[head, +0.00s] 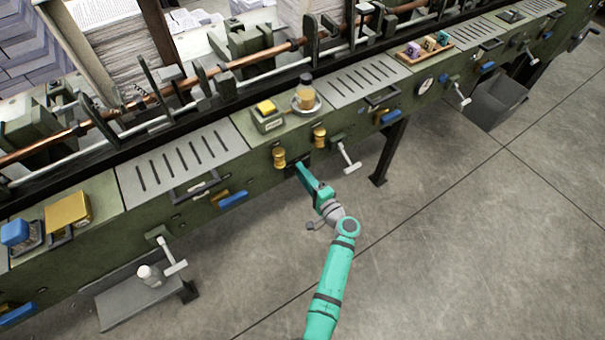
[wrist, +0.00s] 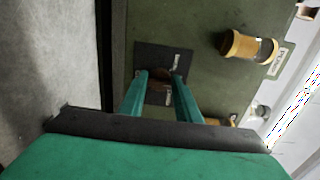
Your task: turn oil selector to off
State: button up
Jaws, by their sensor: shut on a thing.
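The oil selector is a small brownish knob (wrist: 161,73) on a dark square plate (wrist: 150,52) on the green machine front. In the wrist view the tips of my gripper (wrist: 162,80) sit on either side of this knob and are shut on it. The plate carries small pale marks that are too small to read, so the selector's setting cannot be told. In the head view my gripper (head: 301,170) reaches the machine front just below a brass knob (head: 279,157), and it mostly hides the selector.
A second brass knob (head: 320,138) and a white-handled lever (head: 347,158) are close by on the right. In the wrist view a brass cylinder (wrist: 250,47) with a label juts out beside the plate. A machine leg (head: 388,155) stands to the right. The concrete floor (head: 450,220) is open.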

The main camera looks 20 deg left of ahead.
jog(key=o, duration=1)
jog(key=v, duration=1)
jog(key=shift+s+d, duration=0.25)
jog(key=shift+s, duration=0.05)
jog(key=shift+d, duration=0.1)
